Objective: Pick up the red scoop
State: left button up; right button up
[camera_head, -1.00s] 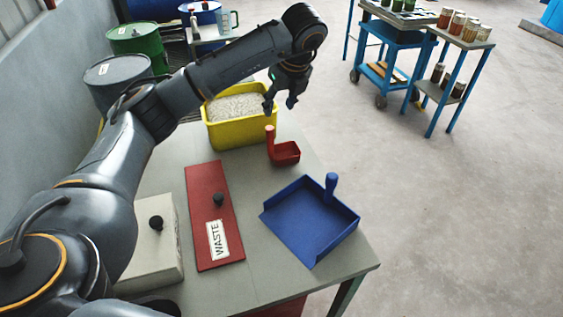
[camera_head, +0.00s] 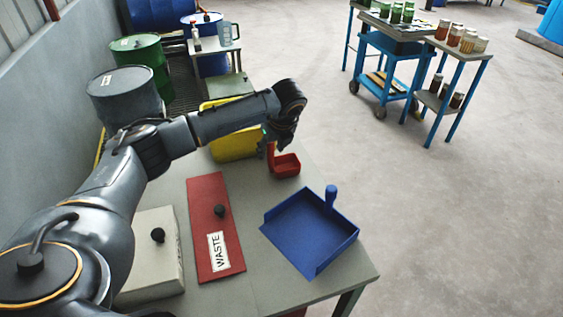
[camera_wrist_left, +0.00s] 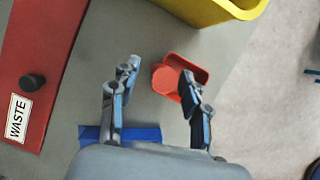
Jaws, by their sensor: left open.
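The red scoop (camera_head: 286,166) stands on the table with its handle upright, in front of the yellow bin. My left gripper (camera_head: 277,143) is at the scoop's handle in the head view. In the left wrist view the left gripper (camera_wrist_left: 158,68) is open, and its right finger overlaps the scoop's edge. My right gripper is not in view.
The yellow bin (camera_head: 236,149) stands just behind the scoop, partly hidden by my arm. A blue dustpan-like tray (camera_head: 310,232) lies in front, and a red lid marked WASTE (camera_head: 207,200) lies to the left. Bare table (camera_head: 259,191) shows between them.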

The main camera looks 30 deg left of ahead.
pick_arm(q)
jog(key=shift+x, duration=1)
jog(key=shift+c, duration=0.2)
jog(key=shift+r, duration=0.1)
grip_shut()
